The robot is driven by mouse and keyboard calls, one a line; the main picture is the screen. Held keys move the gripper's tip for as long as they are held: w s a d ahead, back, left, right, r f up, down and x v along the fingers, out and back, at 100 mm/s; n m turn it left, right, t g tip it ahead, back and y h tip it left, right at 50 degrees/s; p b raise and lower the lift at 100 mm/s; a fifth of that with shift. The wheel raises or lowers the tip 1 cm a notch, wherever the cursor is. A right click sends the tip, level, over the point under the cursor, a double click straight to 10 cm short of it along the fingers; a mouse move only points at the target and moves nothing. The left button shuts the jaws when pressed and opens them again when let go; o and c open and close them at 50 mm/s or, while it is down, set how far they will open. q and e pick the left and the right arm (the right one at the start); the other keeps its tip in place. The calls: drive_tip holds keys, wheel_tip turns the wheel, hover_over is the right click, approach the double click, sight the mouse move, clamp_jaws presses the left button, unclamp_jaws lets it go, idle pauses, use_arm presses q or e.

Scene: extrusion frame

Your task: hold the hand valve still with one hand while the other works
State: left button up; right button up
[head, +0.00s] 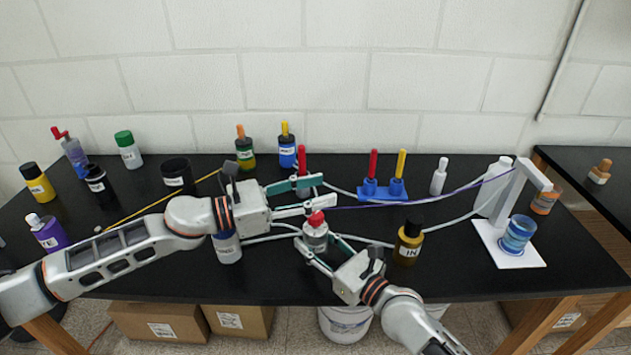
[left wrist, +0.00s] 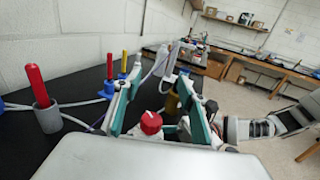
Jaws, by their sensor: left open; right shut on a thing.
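The hand valve appears to be the white body with a red knob (head: 316,232), standing upright at the middle of the bench. Its red knob (left wrist: 151,122) also shows low in the left wrist view. My right gripper (head: 318,246) is shut on the white body from the front right; its fingers hide part of it. My left gripper (head: 322,193) is open and empty, just behind and above the red knob. Its spread fingers (left wrist: 155,88) show in the left wrist view, with the knob between them in that picture. I cannot tell whether they touch it.
Clear tubing (head: 368,240) runs on both sides of the valve. A grey holder with a red stick (head: 302,160) is behind, with a blue block (head: 382,190) to its right. An amber bottle (head: 408,243) stands close by on the right. Several bottles fill the left side.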

sight(316, 214)
use_arm(q)
drive_tip(key=shift+r, duration=1.45)
drive_tip(key=shift+d, duration=0.1)
